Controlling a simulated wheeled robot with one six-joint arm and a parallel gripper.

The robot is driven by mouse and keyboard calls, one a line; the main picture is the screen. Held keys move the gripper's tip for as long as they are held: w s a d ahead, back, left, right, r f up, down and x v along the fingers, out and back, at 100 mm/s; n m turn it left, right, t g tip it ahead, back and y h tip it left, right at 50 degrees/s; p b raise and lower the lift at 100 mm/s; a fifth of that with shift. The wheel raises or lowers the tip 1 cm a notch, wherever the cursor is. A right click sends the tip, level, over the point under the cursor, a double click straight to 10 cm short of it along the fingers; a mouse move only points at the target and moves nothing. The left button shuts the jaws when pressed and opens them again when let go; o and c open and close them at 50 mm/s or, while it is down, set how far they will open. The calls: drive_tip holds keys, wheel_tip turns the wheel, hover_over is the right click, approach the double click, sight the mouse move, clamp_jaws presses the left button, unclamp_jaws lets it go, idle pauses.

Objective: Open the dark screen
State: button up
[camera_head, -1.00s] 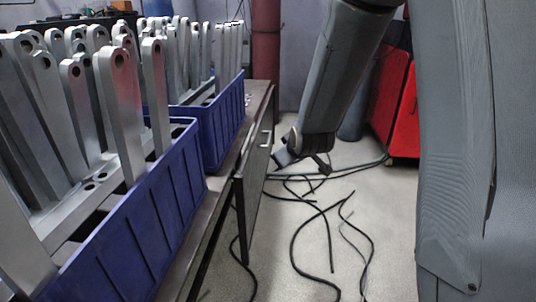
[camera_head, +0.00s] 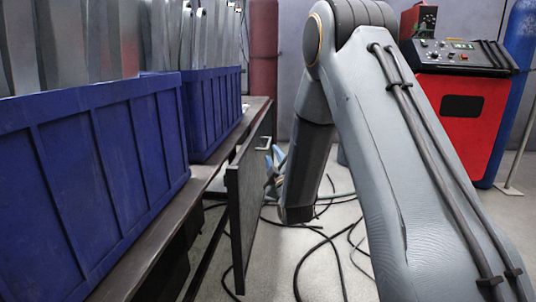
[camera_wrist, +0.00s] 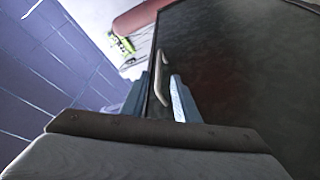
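The dark screen (camera_head: 248,195) is a flat dark panel at the front of the workbench, standing out at an angle from it in the head view. It fills the right of the wrist view (camera_wrist: 245,65). Its pale bar handle (camera_wrist: 160,78) lies between the two fingers of my gripper (camera_wrist: 160,100) in the wrist view. The fingers are apart, with visible gaps beside the handle, so my gripper looks open. In the head view my gripper (camera_head: 274,166) is beside the screen's outer face, partly hidden by my arm.
Blue crates (camera_head: 100,170) of upright metal brackets stand on the workbench (camera_head: 222,150) at left. Black cables (camera_head: 322,235) lie on the floor beyond the screen. A red machine (camera_head: 462,105) stands at the right. A red pipe (camera_head: 264,60) rises behind the bench.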

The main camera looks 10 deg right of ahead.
sight(268, 144)
drive_tip(key=w+b, duration=0.1)
drive_tip(key=w, duration=0.1)
drive_tip(key=w+r+b, duration=0.1)
drive_tip(key=w, duration=0.2)
drive_tip(key=w+b, duration=0.1)
drive_tip(key=w, duration=0.1)
drive_tip(key=shift+w+r, duration=0.35)
drive_tip(key=shift+w, duration=0.05)
clamp_jaws()
